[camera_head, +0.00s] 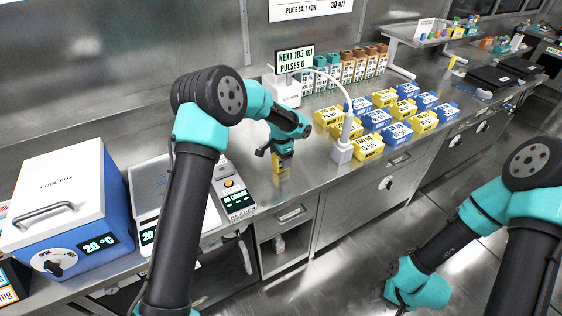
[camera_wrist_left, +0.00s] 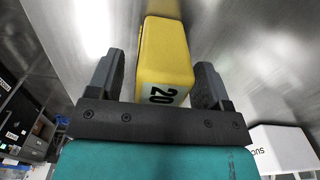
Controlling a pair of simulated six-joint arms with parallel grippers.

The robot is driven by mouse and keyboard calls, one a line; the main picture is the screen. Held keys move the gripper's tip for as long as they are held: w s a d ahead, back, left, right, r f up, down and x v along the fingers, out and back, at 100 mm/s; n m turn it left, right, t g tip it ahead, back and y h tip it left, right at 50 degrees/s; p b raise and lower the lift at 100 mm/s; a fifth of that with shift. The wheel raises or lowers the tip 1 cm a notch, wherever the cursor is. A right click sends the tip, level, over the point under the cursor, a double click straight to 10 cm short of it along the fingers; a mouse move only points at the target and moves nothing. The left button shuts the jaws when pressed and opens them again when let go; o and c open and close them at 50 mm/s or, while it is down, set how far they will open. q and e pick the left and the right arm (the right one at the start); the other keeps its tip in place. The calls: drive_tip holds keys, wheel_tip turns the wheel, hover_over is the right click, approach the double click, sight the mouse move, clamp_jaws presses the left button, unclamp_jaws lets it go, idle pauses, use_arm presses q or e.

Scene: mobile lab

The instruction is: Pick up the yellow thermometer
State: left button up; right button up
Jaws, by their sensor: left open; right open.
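The yellow thermometer (camera_head: 282,169) stands on the steel bench near its front edge, right of the balance. In the left wrist view, the yellow thermometer (camera_wrist_left: 165,55) shows a pale panel reading "20" and lies between the two fingers. My left gripper (camera_head: 280,152) is directly over it and open, with a finger on each side. In the left wrist view, gaps show between the fingers of my left gripper (camera_wrist_left: 160,88) and the yellow body. My right arm is at the lower right of the head view, but its fingers are not visible.
A blue-and-white cool box (camera_head: 70,205) and a balance with a control panel (camera_head: 234,196) stand to the left. A white dispenser post (camera_head: 343,148) and rows of yellow and blue boxes (camera_head: 378,120) stand to the right. A sign (camera_head: 294,59) is behind.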

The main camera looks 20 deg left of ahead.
idle(0.3)
use_arm(q)
drive_tip(key=c, duration=1)
drive_tip(key=shift+r, duration=1.75)
drive_tip(key=s+d, duration=0.1)
drive_tip(key=s, duration=0.4)
drive_tip(key=s+d+r, duration=0.1)
drive_tip(key=s+d, duration=0.1)
drive_tip(key=s, duration=0.3)
drive_tip(key=s+d, duration=0.1)
drive_tip(key=s, duration=0.4)
drive_tip(key=shift+s+d+r, duration=0.2)
drive_tip(key=shift+r, duration=0.05)
